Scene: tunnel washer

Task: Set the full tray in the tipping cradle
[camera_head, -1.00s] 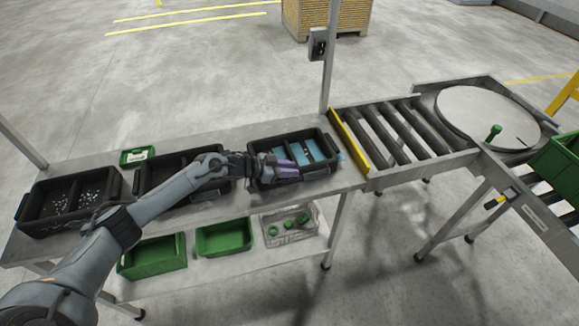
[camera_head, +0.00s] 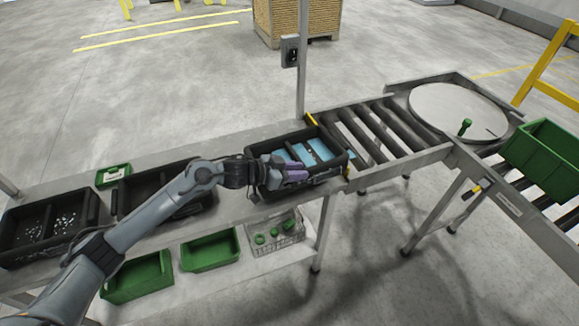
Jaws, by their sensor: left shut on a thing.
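A black tray (camera_head: 262,186) with light blue contents (camera_head: 312,151) in its two compartments is at the right end of the bench. Its right side reaches over the yellow bar (camera_head: 347,171) where the rollers begin. My left gripper (camera_head: 290,172), with purple-grey fingers, is shut on the tray's near-left side. The fingers hide part of that rim. I cannot tell whether the tray rests on the bench or is slightly lifted. My right gripper is out of view. No part in view can be surely told as the tipping cradle.
A green bin (camera_head: 545,155) stands at the right. Another black tray (camera_head: 50,228) holds small pale pieces. A post (camera_head: 301,70) rises behind the bench. Green bins (camera_head: 138,278) sit on the lower shelf.

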